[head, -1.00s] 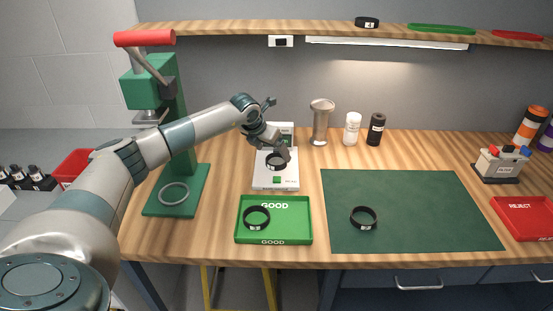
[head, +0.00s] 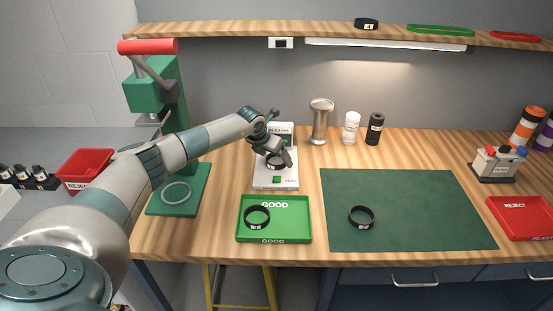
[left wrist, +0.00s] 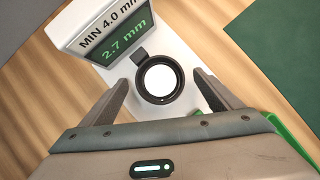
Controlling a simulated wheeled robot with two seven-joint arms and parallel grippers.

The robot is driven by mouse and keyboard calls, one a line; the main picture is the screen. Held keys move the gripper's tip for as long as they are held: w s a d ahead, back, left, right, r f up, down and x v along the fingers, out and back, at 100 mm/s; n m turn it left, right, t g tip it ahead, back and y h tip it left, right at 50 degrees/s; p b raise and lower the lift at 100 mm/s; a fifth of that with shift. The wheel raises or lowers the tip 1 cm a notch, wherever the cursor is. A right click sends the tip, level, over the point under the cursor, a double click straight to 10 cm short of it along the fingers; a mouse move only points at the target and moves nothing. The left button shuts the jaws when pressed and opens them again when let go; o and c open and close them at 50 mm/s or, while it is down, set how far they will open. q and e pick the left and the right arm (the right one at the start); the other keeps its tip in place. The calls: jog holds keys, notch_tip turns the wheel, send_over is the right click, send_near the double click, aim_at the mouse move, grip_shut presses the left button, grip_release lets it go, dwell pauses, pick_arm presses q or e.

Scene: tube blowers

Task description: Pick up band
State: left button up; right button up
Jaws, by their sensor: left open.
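A black band (left wrist: 160,80) sits on the white gauge (head: 276,183), whose display reads 2.7 mm under "MIN 4.0" in the left wrist view. The same band (head: 276,164) shows partly below my gripper in the head view. My left gripper (left wrist: 161,88) is open, its fingers on either side of the band with gaps between; whether it is level with the band I cannot tell. Other black bands lie in the green GOOD tray (head: 297,208), on the dark green mat (head: 430,205) and on the shelf (head: 200,29). My right gripper is not in view.
A green press (head: 170,100) with a red handle stands left of the gauge. Red REJECT trays (head: 84,166) are at both ends. A metal cup (head: 320,122), a white bottle (head: 351,128) and a black bottle (head: 375,129) stand behind. The mat is mostly clear.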

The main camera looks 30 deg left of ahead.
pick_arm(q)
jog(key=shift+w+f, duration=0.2)
jog(key=shift+f, duration=0.15)
jog(key=c, duration=1.2)
jog(key=shift+r, duration=0.15)
jog(key=shift+c, duration=0.2)
jog(key=shift+r+b, duration=0.45)
jog(key=shift+r, duration=0.05)
notch_tip(320, 180, up, 2)
jog(key=shift+a+r+b, duration=0.1)
jog(key=shift+b, duration=0.65)
jog(key=d+r+b, duration=0.4)
jog(key=d+r, duration=0.3)
jog(key=d, duration=0.4)
jog(key=shift+d+r+b, duration=0.35)
jog(key=shift+d, duration=0.05)
jog(key=shift+w, duration=0.1)
